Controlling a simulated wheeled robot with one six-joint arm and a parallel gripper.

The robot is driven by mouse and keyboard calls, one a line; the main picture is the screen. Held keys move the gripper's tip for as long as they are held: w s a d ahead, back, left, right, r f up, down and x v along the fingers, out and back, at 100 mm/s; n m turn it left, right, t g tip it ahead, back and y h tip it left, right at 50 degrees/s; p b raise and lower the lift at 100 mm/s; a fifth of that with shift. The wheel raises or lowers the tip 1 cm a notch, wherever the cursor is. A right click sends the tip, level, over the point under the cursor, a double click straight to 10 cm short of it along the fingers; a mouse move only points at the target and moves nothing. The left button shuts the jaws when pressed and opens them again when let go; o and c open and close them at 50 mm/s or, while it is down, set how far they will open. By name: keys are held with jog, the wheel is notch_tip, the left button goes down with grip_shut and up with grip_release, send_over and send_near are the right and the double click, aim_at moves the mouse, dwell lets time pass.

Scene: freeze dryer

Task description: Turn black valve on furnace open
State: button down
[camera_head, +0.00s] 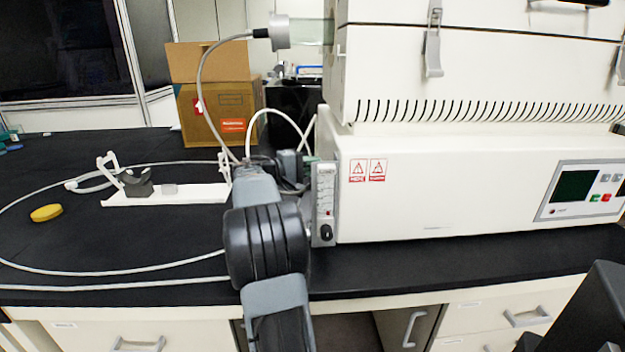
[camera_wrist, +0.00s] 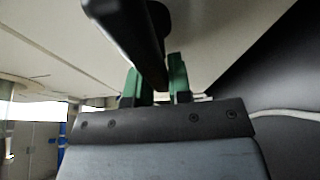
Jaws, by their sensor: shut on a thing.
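A black lever-like part, which looks like the valve handle (camera_wrist: 128,30), fills the top middle of the wrist view. Its lower end reaches between the two green fingers of my gripper (camera_wrist: 157,78). The fingers are shut on it, one on each side. In the head view, my gripper (camera_head: 308,160) is at the left side of the white furnace (camera_head: 440,190), just behind the front panel edge. The valve itself cannot be made out there, as my arm and the panel edge hide that spot.
A flow gauge with a black knob (camera_head: 326,232) is on the furnace's front left edge, close to my arm. A white cable loops over the black bench (camera_head: 130,235).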

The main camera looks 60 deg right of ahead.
jog(key=shift+m+b, duration=0.4)
jog(key=shift+b, duration=0.1)
jog(key=shift+r, duration=0.15)
jog(key=c, duration=1)
grip_release()
jog(key=shift+c, duration=0.2)
jog(key=p+v, duration=0.2)
jog(key=v, duration=1.2)
jog(key=shift+f, duration=0.25)
jog(key=shift+d, duration=0.1)
